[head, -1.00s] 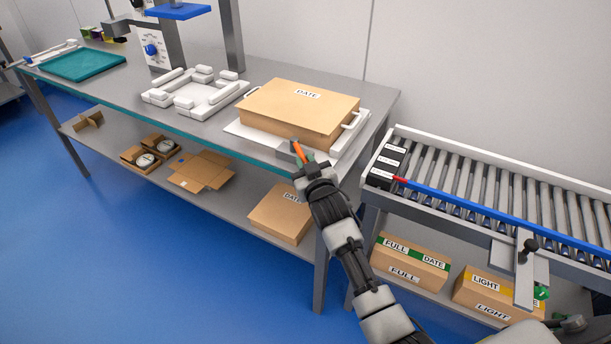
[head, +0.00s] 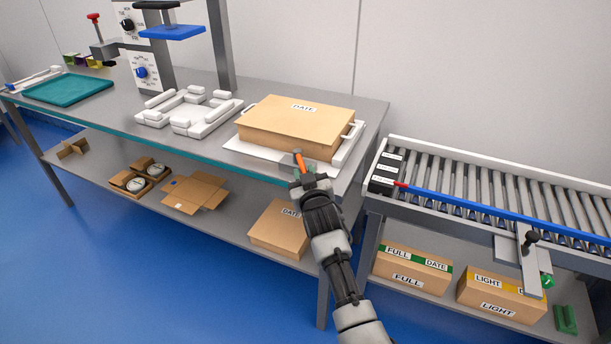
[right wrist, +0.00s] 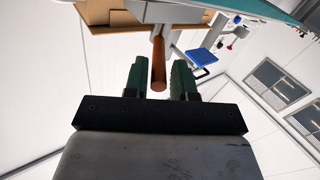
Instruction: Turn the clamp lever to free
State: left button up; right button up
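The clamp lever is a thin orange handle (head: 299,161) at the front edge of the bench, below the cardboard box marked DATE (head: 297,128). In the right wrist view the lever (right wrist: 158,64) is a round orange-brown rod, seen nearly end-on. My right gripper (head: 309,174) is at the lever. In the right wrist view its green fingers (right wrist: 160,78) are open, one on each side of the rod, with gaps on both sides. The clamp's base is partly hidden by the gripper. My left gripper is not in view.
The box sits on a white tray (head: 236,143) on the grey bench (head: 125,117). A white frame fixture (head: 180,122) stands left of it. A roller conveyor (head: 480,190) with a blue rail is to the right. Cartons lie on the lower shelves. Blue floor is clear at front left.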

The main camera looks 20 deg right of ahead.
jog(key=shift+o, duration=1.2)
jog(key=shift+s, duration=0.1)
jog(key=s+a, duration=0.1)
jog(key=s, duration=0.9)
jog(key=shift+s+a, duration=0.15)
jog(key=shift+s, duration=0.1)
jog(key=shift+c, duration=0.3)
